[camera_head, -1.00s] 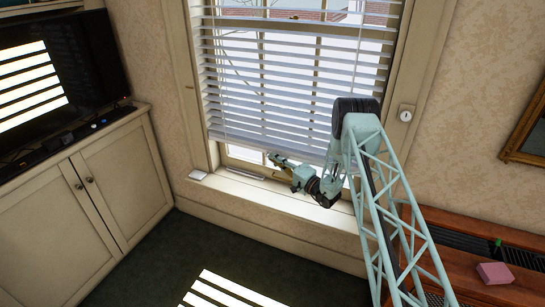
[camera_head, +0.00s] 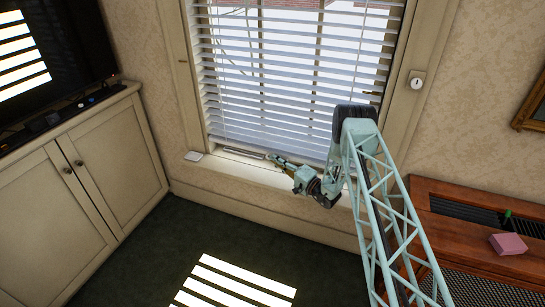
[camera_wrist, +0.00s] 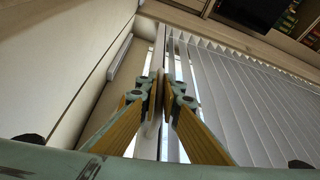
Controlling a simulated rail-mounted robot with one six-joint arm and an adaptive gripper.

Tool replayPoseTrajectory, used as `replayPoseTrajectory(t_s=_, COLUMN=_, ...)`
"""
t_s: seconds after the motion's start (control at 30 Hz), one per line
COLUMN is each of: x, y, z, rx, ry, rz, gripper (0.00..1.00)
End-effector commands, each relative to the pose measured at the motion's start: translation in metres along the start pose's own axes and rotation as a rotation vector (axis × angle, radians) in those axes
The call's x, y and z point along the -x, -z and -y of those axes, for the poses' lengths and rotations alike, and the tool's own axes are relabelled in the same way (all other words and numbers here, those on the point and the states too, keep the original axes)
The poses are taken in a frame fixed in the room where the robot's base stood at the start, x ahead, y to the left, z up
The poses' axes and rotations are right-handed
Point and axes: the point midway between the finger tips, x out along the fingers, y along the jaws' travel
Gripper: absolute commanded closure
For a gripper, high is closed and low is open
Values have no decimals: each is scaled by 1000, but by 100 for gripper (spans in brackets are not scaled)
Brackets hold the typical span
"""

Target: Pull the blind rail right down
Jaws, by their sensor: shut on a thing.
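The white slatted blind (camera_head: 290,75) hangs over the window, lowered across nearly all of the glass in the head view. Its bottom rail (camera_head: 242,153) is just above the sill (camera_head: 225,168); whether it touches the sill I cannot tell. My gripper (camera_head: 274,158) is at the rail's middle part. In the wrist view, the blind is turned sideways, with slats (camera_wrist: 235,95) on the right. There the two fingers of my gripper (camera_wrist: 158,95) are shut on the pale rail (camera_wrist: 151,128), which runs between them. The fingers hide part of it.
A cream cabinet (camera_head: 90,180) with a screen (camera_head: 45,50) above stands left. A wooden cabinet (camera_head: 470,195) with a pink block (camera_head: 508,243) stands right. The dark carpet between is clear.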

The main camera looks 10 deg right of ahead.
Motion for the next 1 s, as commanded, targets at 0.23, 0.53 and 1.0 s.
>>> replayPoseTrajectory(t_s=0.23, x=3, y=-1, z=-16, rx=1, ry=0, rz=-1, gripper=100)
replayPoseTrajectory(t_s=0.53, x=4, y=-1, z=-16, rx=1, ry=0, rz=-1, gripper=100)
replayPoseTrajectory(t_s=1.0, x=3, y=-1, z=-16, rx=1, ry=1, rz=0, gripper=80)
